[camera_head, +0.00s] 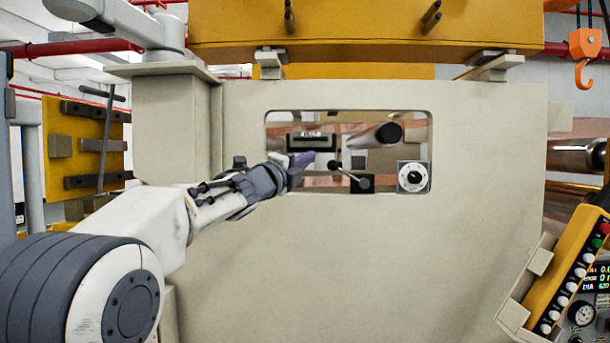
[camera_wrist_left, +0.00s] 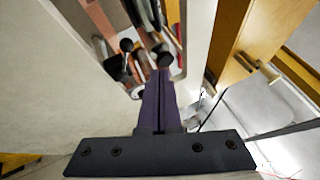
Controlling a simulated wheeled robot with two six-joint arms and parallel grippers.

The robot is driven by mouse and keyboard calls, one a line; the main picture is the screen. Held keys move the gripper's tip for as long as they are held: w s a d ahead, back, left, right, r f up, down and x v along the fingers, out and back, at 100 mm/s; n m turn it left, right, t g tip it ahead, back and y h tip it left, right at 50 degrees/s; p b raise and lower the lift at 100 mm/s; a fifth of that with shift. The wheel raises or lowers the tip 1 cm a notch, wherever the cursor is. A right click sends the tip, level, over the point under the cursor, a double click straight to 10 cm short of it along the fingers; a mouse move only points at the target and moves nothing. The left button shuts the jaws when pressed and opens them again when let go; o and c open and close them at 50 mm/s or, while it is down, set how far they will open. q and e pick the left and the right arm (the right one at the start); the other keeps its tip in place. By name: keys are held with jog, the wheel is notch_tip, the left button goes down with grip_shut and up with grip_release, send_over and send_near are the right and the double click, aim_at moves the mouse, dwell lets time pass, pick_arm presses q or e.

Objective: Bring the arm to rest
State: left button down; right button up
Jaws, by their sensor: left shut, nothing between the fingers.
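My left arm comes in from the left in the head view. My left gripper (camera_head: 303,159) is in front of the left part of the window opening in the beige machine panel (camera_head: 380,260). Its purple fingers are shut with nothing between them. In the left wrist view the shut fingers (camera_wrist_left: 160,92) point toward the opening, where the knob and bars show small and blurred. I cannot tell whether the fingertips are inside the opening or just in front of it. My right gripper does not show.
In the opening are a black-knobbed lever (camera_head: 347,174), a dark round bar end (camera_head: 389,133) and a dial (camera_head: 413,177). A yellow beam (camera_head: 370,25) spans above. An orange hook (camera_head: 585,60) hangs at upper right. A yellow-edged control panel (camera_head: 565,275) stands at lower right.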

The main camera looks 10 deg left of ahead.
pick_arm(q)
jog(key=s+d+f+n+g+y, duration=0.25)
jog(key=s+f+n, duration=0.3)
jog(key=f, duration=0.45)
jog(key=s+d+f+n+g+y, duration=0.2)
jog(key=s+f+n+g, duration=0.3)
jog(key=f, duration=0.5)
jog(key=s+d+f+n+g+y, duration=0.2)
jog(key=s+f+n, duration=0.2)
jog(key=s+f, duration=0.4)
jog(key=s+a+f+n+g, duration=0.1)
jog(key=s+f+g, duration=0.2)
jog(key=s, duration=0.6)
jog(key=s+a+f+n+g+y, duration=0.1)
jog(key=s+f+n+g, duration=0.1)
jog(key=s+f, duration=0.6)
jog(key=s+a+f+n+g+y, duration=0.1)
jog(key=s+f+g, duration=0.3)
jog(key=s, duration=0.7)
notch_tip(320, 180, down, 2)
jog(key=shift+f+n, duration=0.2)
jog(key=shift+n, duration=0.15)
